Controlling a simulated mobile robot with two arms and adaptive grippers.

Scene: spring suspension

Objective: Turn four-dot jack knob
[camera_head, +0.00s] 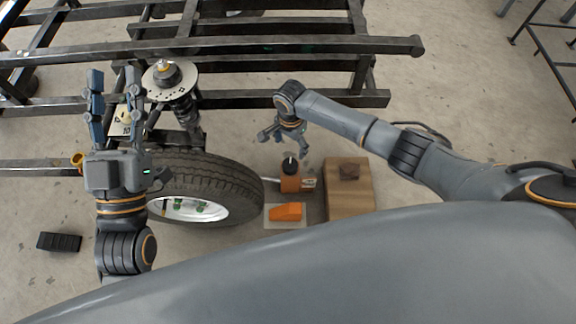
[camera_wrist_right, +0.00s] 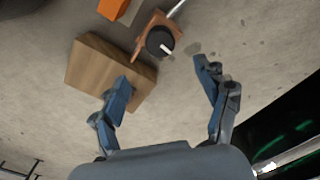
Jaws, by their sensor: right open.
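The jack (camera_head: 291,183) is a small orange-brown body on the floor with a round black knob (camera_head: 289,166) on top. The knob has a white pointer mark. The right wrist view shows the same knob (camera_wrist_right: 160,41) and jack (camera_wrist_right: 146,33); I cannot make out any dots. My right gripper (camera_head: 285,145) is open and empty above the jack. In its wrist view the open fingers (camera_wrist_right: 163,74) point toward the knob, which lies beyond the tips, apart from them. My left gripper (camera_head: 114,76) has its fingers spread in front of the frame, left of the strut.
A wooden block (camera_head: 347,198) stands right of the jack, and an orange wedge (camera_head: 286,212) lies on a pale sheet. A tire (camera_head: 215,177) is close on the left. The strut (camera_head: 185,105) and black frame (camera_head: 270,47) are behind. A black block (camera_head: 59,242) lies far left.

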